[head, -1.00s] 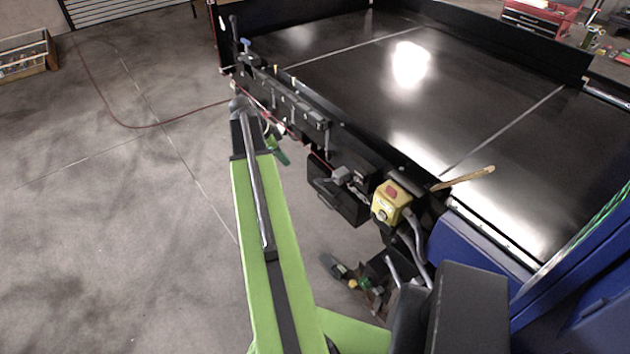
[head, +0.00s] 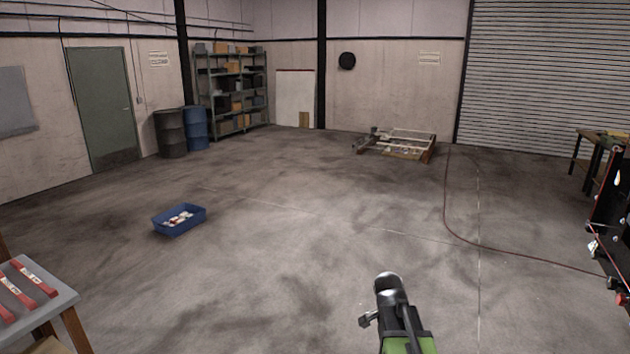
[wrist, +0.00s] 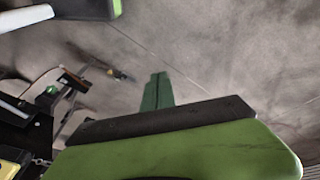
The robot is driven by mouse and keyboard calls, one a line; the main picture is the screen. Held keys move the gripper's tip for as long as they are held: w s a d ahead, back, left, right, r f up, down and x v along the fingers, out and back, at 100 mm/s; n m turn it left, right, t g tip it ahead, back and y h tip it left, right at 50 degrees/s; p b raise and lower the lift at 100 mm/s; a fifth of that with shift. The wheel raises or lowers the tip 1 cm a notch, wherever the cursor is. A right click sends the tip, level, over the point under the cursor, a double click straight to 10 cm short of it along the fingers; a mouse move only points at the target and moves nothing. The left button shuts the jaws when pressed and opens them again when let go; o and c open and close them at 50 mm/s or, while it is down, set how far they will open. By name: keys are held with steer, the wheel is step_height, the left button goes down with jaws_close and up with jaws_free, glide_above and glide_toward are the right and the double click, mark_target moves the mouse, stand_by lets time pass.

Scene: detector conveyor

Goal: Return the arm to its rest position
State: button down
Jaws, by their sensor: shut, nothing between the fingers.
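My gripper (wrist: 158,84) shows in the wrist view as two narrow green fingers lying side by side, shut and empty. They extend past a dark bar and my rounded green gripper body, with bare concrete floor beyond. In the head view, my green arm with its grey end joint shows at the bottom right of centre, over open floor. My gripper cannot be made out there. No object is held.
A blue bin (head: 180,228) with small items stands on the floor at left. A grey table (head: 62,298) with red-marked pieces is at lower left. The dark conveyor side (head: 610,215) is at right. A red hose (head: 446,205) crosses the floor. The middle floor is clear.

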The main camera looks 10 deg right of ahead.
steer(key=s+a+f+n+y, duration=0.1)
steer(key=s+a+f+n, duration=0.1)
steer(key=a+n, duration=0.5)
steer(key=s+a+f+n+y+b, duration=0.1)
steer(key=s+a+n, duration=0.1)
steer(key=a+n, duration=0.5)
steer(key=shift+a+f+n+y+b, duration=0.2)
steer(key=shift+f+n+y+b, duration=0.1)
steer(key=shift+f+y, duration=0.1)
